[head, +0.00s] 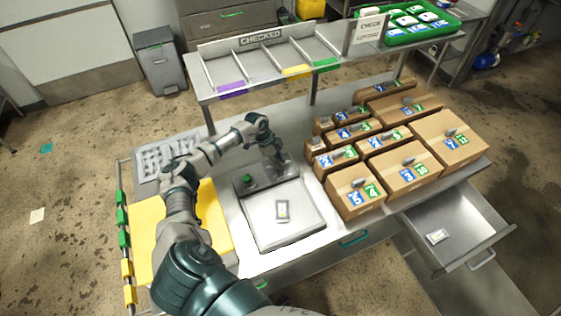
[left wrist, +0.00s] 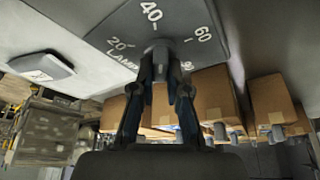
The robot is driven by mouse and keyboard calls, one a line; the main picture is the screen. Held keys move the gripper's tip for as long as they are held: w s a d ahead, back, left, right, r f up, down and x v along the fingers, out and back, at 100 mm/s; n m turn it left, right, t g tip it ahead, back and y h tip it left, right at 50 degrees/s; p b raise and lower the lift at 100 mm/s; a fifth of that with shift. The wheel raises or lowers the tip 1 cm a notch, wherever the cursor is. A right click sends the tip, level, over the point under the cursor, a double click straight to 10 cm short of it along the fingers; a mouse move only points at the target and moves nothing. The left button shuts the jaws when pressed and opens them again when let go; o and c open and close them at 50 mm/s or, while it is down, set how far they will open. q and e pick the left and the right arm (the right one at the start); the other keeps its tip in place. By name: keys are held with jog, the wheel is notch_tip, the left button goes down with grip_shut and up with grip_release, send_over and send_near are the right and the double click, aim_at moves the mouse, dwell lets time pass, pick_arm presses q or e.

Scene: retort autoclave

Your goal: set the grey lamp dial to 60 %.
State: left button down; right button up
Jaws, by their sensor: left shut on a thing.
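The grey lamp dial (left wrist: 158,47) shows at the top of the left wrist view, on a dark grey plate (left wrist: 205,18) with white marks 20, 40 and 60 and a partly covered LAMP label. My left gripper (left wrist: 160,72) is shut on the dial's knob, one finger on each side. Which mark the knob points at cannot be told, as no pointer shows clearly. In the head view my left gripper (head: 272,157) is at the back of the bench, behind the scale-like plate, and hides the dial. My right gripper is not in view.
A green button (head: 247,180) sits left of my gripper, behind a flat grey plate (head: 300,222) bearing a small tag. Several labelled cardboard boxes (head: 405,168) stand close on the right. A raised shelf (head: 215,88) spans the back. A yellow mat (head: 140,235) lies left. A drawer (head: 480,215) is open at right.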

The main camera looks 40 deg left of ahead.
pick_arm(q)
jog(key=shift+a+f+m+g, duration=0.1)
jog(key=shift+a+m+g, duration=0.25)
jog(key=shift+m, duration=0.45)
jog(key=shift+m+g+b, duration=0.35)
jog(key=shift+m, duration=0.55)
jog(key=m+g+b, duration=0.1)
jog(key=m, duration=0.3)
jog(key=shift+w+m+g+b, duration=0.1)
jog(key=shift+m+g+b, duration=0.2)
jog(key=shift+g+b, duration=0.1)
jog(key=shift+r+m+g+b, duration=0.2)
jog(key=shift+m+g+b, duration=0.45)
jog(key=shift+m, duration=1.05)
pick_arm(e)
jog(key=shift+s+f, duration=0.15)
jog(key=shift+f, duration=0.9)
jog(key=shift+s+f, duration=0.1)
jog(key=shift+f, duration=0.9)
pick_arm(q)
jog(key=shift+w, duration=0.1)
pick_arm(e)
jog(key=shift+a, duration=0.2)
